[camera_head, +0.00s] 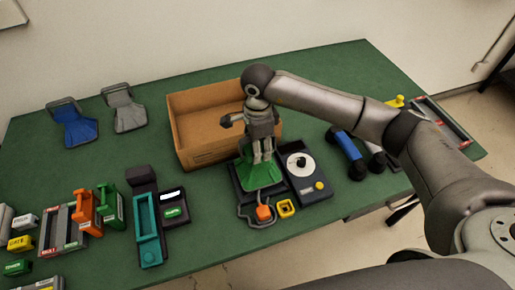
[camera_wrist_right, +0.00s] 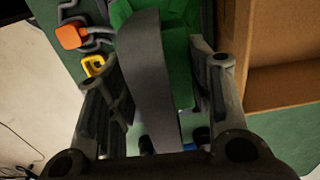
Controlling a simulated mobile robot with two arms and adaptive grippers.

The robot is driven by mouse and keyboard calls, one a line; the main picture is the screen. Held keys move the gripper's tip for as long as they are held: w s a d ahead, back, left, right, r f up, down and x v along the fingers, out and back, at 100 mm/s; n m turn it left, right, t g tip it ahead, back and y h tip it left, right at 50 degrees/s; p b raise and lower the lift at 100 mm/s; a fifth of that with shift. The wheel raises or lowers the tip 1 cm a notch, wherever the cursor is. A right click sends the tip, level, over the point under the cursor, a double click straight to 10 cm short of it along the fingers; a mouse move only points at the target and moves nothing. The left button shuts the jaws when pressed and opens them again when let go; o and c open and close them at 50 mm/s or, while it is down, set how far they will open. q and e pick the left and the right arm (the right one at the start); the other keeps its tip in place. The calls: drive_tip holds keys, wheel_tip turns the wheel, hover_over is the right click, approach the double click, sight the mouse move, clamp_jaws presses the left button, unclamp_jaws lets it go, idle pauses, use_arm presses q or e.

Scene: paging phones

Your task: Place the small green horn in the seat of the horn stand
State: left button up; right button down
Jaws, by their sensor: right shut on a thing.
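The small green horn (camera_head: 262,177) is a flared green piece with a grey band (camera_wrist_right: 150,75), its green flare (camera_wrist_right: 180,22) showing at the top of the right wrist view. My right gripper (camera_head: 262,156) is shut on the horn's grey band, pointing down. The horn is over or on a dark base (camera_head: 243,199) beside the dial unit, which appears to be the horn stand. Its seat is hidden under the horn, and I cannot tell whether the horn touches it. My left gripper is not in view.
An open cardboard box (camera_head: 196,153) stands just behind the gripper. A dial unit (camera_head: 305,176) is to the right, with an orange piece (camera_head: 264,213) and a yellow ring (camera_head: 286,208) in front.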

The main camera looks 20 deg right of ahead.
drive_tip(key=shift+s+a+f+p, duration=0.1)
drive_tip(key=shift+f+p, duration=0.4)
drive_tip(key=shift+f, duration=0.65)
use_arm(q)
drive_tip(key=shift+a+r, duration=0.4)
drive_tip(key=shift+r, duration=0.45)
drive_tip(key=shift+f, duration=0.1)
use_arm(e)
drive_tip(key=shift+f, duration=0.1)
drive_tip(key=shift+f+b, duration=0.1)
drive_tip(key=shift+b, duration=0.25)
drive_tip(key=c, duration=0.7)
unclamp_jaws()
